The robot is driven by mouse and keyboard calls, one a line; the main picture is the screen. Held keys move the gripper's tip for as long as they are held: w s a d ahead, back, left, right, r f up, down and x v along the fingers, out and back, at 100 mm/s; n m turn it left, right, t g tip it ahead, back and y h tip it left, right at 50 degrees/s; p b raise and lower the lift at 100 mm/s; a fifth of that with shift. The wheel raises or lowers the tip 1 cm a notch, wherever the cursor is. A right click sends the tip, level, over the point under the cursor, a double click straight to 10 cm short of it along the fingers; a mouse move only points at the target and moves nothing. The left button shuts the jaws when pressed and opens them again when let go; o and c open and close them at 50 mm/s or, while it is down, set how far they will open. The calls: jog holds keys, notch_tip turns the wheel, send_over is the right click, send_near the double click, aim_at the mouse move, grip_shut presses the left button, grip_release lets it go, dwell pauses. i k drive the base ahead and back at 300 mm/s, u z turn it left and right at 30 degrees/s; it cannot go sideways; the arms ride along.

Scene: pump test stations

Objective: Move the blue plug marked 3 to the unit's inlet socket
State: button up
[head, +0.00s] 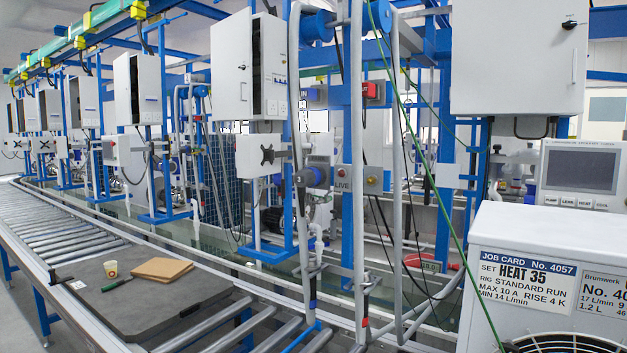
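The white unit (480,275) stands at the right edge, cut off by the frame. Its job card (520,283) reads No. 4057, HEAT 35, and a fan grille shows at its lower front. I cannot make out an inlet socket on it. A grey hose with a blue band (312,300) and one with a red band (365,321) hang at the middle. My gripper is not in view.
A roller conveyor (60,240) runs along the left and front. A green cable (425,165) crosses down to the unit. A screen panel (583,170) stands behind the unit.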

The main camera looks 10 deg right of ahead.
aim_at(308, 178)
jog(key=u, duration=0.05)
jog(key=k, duration=0.35)
jog(key=u, duration=1.9)
jog(key=i, duration=3.15)
jog(key=z, duration=2.85)
